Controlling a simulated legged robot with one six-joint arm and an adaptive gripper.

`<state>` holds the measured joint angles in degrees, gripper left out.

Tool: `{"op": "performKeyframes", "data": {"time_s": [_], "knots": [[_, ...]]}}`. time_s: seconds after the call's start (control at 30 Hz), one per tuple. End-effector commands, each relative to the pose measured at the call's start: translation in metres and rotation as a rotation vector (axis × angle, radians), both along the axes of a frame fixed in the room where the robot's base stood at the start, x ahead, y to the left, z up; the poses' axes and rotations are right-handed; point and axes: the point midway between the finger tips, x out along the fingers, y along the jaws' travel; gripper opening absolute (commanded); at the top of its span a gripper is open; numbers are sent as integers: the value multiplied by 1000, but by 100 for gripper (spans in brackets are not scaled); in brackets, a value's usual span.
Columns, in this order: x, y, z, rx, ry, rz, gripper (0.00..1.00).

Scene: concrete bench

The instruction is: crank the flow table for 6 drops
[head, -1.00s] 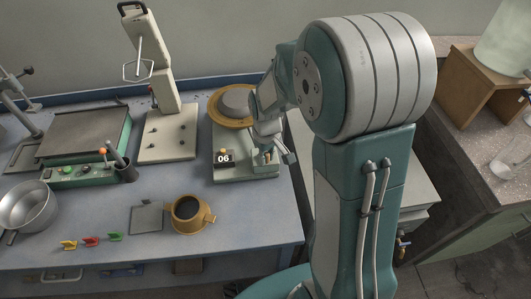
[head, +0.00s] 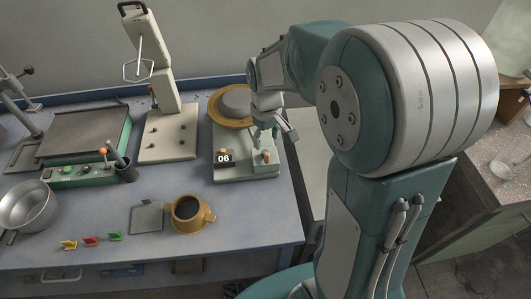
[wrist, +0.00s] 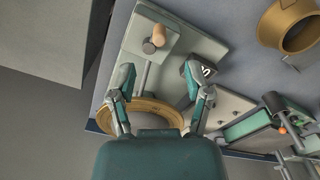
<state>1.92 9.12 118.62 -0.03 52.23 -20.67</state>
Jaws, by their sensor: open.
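The flow table (head: 232,169) stands at the right of the blue-grey bench. It has a pale base and a round brass top (head: 215,112) carrying a grey disc-shaped piece. Its counter (head: 224,158) reads 06. The crank handle (head: 266,155), with a wooden grip, is at the front right of the base; it also shows in the wrist view (wrist: 159,36). My gripper (head: 274,136) is open and empty, above and behind the handle. In the wrist view, its two spread fingers (wrist: 158,76) are apart from the wooden grip. My wrist hides part of the brass top.
A brass ring mould (head: 190,214) and a grey plate (head: 147,217) lie in front. Several coloured clips, a metal pan (head: 27,207) and a green-based device (head: 85,172) are to the left. A tall pale stand (head: 168,135) is beside the flow table. The bench's right edge is close.

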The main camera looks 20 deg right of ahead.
Motion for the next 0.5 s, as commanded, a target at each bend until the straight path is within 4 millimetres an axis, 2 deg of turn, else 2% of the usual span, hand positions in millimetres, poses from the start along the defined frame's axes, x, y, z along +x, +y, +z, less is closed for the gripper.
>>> {"op": "performKeyframes", "data": {"time_s": [0.1, 0.2, 0.5], "knots": [[1, 0, 23, 0, -3, 0, 64], [1, 0, 35, -1, -1, 0, 64], [1, 0, 57, -1, -1, 0, 64]]}}
